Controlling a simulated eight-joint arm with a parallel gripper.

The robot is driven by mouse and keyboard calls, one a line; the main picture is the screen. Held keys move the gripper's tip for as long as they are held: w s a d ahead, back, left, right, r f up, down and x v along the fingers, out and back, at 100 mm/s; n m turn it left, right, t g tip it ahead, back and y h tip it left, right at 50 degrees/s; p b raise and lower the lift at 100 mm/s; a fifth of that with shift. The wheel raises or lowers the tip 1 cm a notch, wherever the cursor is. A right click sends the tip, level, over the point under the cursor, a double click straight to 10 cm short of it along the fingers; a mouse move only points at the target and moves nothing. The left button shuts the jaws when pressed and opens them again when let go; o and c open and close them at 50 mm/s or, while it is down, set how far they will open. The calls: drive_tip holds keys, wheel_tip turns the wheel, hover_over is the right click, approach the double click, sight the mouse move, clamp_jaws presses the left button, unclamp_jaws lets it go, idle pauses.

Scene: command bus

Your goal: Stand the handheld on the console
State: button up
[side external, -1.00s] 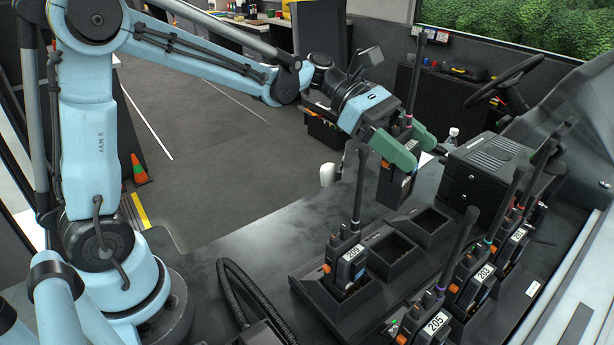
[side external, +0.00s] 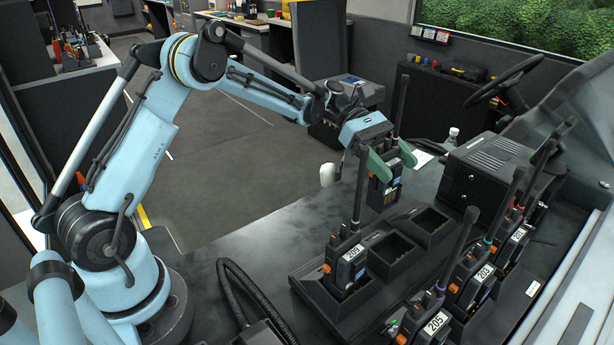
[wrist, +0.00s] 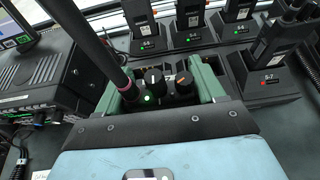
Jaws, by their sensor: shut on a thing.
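My gripper (side external: 390,164) has green fingers shut on a black handheld radio (side external: 384,195). In the side view the radio is near upright, its long antenna rising above the fingers. Its lower end is close to the dark console top (side external: 250,235), behind the charger bank; I cannot tell whether it touches. In the wrist view the held radio (wrist: 155,88) shows its top knobs, a green light and a pink-banded antenna between the green fingers (wrist: 160,80). Its lower body is hidden there.
The charger bank (side external: 308,278) has two empty pockets (side external: 390,250) and holds radio 209 (side external: 350,268). Several radios, including 205 (side external: 436,322), stand to the right. A black box (side external: 490,165) and a bottle (side external: 452,139) are behind. The console left of the bank is mostly clear.

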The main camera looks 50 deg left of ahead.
sight(374, 200)
drive_tip(key=shift+w+a+f, duration=0.45)
drive_tip(key=shift+a+f, duration=0.05)
drive_tip(key=shift+a, duration=0.05)
drive_tip(key=shift+f, duration=1.9)
drive_tip(key=shift+f, duration=0.1)
drive_tip(key=o, duration=1.2)
drive_tip(key=shift+f, duration=0.1)
